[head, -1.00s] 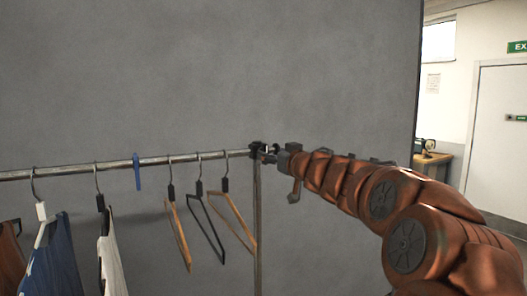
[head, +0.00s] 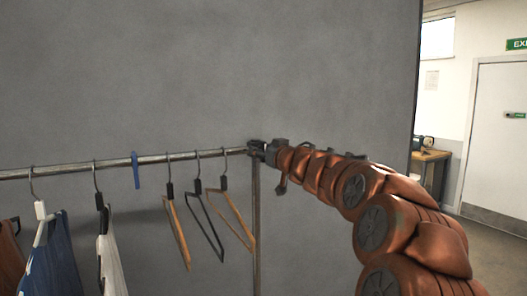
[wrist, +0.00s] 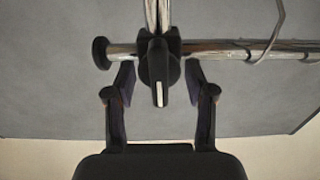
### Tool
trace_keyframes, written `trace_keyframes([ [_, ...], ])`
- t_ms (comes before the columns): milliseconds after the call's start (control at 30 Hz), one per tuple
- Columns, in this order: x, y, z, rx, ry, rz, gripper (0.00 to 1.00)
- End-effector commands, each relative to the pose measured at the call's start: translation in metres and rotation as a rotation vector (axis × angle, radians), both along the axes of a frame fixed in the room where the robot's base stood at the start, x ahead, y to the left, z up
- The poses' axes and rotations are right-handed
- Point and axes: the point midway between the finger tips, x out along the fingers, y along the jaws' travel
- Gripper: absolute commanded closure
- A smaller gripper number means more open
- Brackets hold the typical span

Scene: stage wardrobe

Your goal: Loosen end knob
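My gripper (wrist: 158,76) is open, one finger on each side of the knob, with gaps on both sides. The fingertips reach close to the rail (wrist: 211,48). In the head view my gripper (head: 262,150) is at the right end of the rail (head: 72,168) and hides most of the clamp and the knob.
A round black end cap (wrist: 100,52) sits on the rail end beside the clamp. The upright post (head: 257,220) drops below the joint. Several hangers (head: 209,228), a blue tag (head: 136,171) and garments (head: 58,262) hang to the left. A grey wall (head: 250,70) stands behind.

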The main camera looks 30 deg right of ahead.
Motion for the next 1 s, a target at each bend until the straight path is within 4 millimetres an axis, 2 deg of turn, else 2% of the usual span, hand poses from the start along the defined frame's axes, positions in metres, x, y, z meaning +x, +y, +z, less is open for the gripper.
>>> trace_keyframes([
  [67, -0.0001, -0.0001, 0.0000, 0.000, 0.000, 0.000, 0.57],
  [400, -0.0001, 0.0000, 0.0002, 0.000, 0.000, 0.000, 0.93],
  [767, -0.0003, -0.0001, 0.0005, -0.058, 0.005, -0.001, 0.93],
  [1000, -0.0009, -0.0008, 0.0007, -0.218, 0.020, -0.006, 0.93],
])
